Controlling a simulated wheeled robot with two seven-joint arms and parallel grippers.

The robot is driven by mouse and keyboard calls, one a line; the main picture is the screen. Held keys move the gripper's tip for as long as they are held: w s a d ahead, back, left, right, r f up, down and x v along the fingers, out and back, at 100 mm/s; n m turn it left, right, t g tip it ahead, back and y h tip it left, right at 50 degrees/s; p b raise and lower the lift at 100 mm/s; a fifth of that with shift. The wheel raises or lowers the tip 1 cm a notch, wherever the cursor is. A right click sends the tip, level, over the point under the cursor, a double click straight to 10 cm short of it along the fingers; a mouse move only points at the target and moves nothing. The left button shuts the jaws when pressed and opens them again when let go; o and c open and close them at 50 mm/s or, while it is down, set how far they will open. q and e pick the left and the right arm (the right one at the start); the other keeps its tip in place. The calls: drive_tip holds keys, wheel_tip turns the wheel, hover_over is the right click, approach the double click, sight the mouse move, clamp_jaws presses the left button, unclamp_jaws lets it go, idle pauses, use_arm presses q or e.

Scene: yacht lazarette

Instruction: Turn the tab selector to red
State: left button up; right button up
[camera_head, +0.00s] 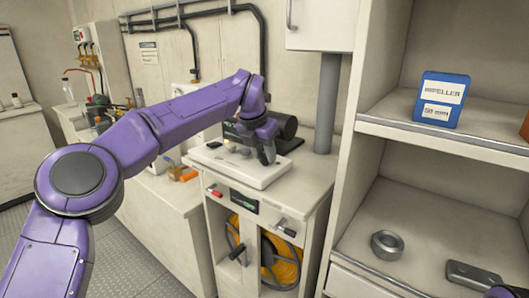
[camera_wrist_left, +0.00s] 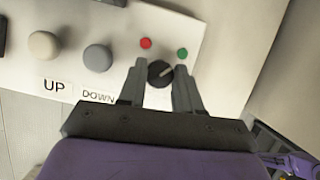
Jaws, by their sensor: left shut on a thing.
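The tab selector (camera_wrist_left: 160,73) is a small black round knob on a pale panel, seen in the left wrist view. A red dot (camera_wrist_left: 145,43) lies above it to the left and a green dot (camera_wrist_left: 182,53) above it to the right. A light mark on the knob appears to point up and right, towards the green side. My left gripper (camera_wrist_left: 160,78) has one finger on each side of the knob and is shut on it. In the head view my left gripper (camera_head: 266,156) is over the panel (camera_head: 247,176), and the knob is hidden. My right gripper is out of view.
A shelf unit (camera_head: 440,135) with a blue box (camera_head: 441,99) and a metal ring (camera_head: 387,245) stands to the right.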

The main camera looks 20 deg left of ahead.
use_arm(q)
drive_tip(key=shift+n, duration=0.3)
drive_tip(key=n+y, duration=0.1)
drive_tip(key=n, duration=0.2)
drive_tip(key=shift+d+y, duration=0.1)
drive_tip(key=shift+y, duration=0.2)
drive_tip(key=n+y+p, duration=0.1)
drive_tip(key=n, duration=0.3)
drive_tip(key=shift+d+r+p, duration=0.1)
drive_tip(key=shift+r+p, duration=0.05)
drive_tip(key=shift+p, duration=0.15)
drive_tip(key=n+y+p, duration=0.1)
drive_tip(key=n, duration=0.1)
drive_tip(key=shift+n+g+p, duration=0.35)
drive_tip(key=shift+n+g, duration=0.05)
drive_tip(key=n+y+p, duration=0.1)
drive_tip(key=n+p, duration=0.1)
drive_tip(key=shift+w+d+r+n+g, duration=0.1)
drive_tip(key=shift+n+g, duration=0.2)
drive_tip(key=shift+g, duration=0.1)
drive_tip(key=shift+f+n+g+y+p, duration=0.15)
drive_tip(key=shift+n+g+p, duration=0.1)
drive_tip(key=shift+n+p, duration=0.5)
drive_tip(key=shift+f+n+g+y+p, duration=0.15)
drive_tip(key=shift+n+g+p, duration=0.1)
drive_tip(key=shift+n+p, duration=0.5)
